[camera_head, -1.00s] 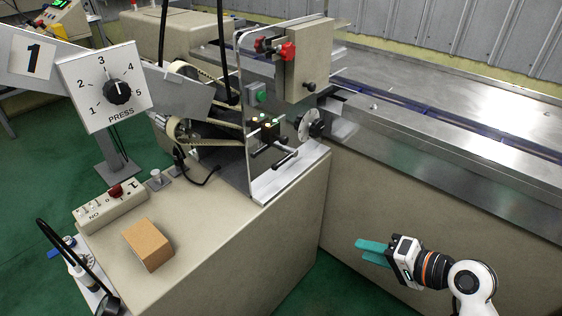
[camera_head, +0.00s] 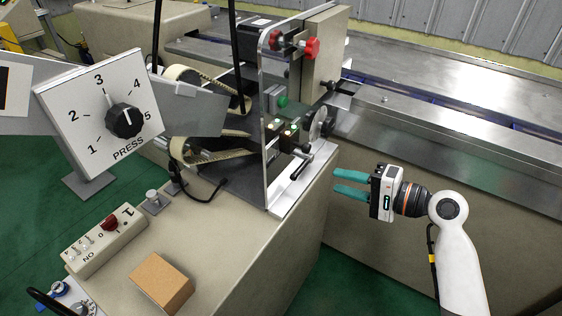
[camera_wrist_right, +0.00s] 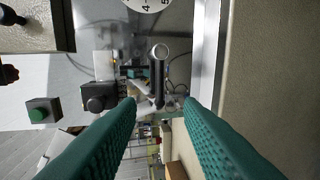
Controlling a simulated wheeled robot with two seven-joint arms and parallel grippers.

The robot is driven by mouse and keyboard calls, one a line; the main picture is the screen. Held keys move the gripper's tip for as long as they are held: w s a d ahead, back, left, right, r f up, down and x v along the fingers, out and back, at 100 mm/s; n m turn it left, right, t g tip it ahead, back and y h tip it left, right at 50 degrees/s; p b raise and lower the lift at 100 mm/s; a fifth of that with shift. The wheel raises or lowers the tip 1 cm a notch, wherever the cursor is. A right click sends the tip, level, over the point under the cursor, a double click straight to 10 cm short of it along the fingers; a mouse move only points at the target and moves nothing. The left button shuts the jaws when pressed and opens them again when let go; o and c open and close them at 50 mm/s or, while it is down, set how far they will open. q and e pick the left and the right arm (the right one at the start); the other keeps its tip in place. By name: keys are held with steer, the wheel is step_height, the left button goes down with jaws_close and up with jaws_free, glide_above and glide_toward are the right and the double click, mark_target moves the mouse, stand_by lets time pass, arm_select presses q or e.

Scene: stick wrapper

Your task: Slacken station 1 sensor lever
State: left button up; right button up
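The sensor lever, seemingly the small black-and-silver lever (camera_head: 302,166), sticks out from the front of the machine beside the metal side plate. In the right wrist view a dark lever with a round silver end (camera_wrist_right: 158,75) stands ahead, between the lines of my two fingers. My right gripper (camera_head: 336,181) has green fingers, spread apart and empty. It is right of the lever, with a gap between them. In the right wrist view the fingers (camera_wrist_right: 160,102) frame the lever without touching it. The lever's mounting is partly hidden. My left gripper is not in view.
A white PRESS dial panel (camera_head: 103,103) stands at the left. A cardboard box (camera_head: 162,283) and a switch box (camera_head: 103,240) sit on the beige cabinet top. A red knob (camera_head: 312,47), a green button (camera_head: 282,102) and a round dial (camera_head: 318,122) are near the lever.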

mark_target(300, 168)
steer(key=x, duration=1.1)
steer(key=shift+w+a+f, duration=0.1)
steer(key=shift+w+a, duration=0.05)
steer(key=shift+a, duration=0.15)
jaws_close()
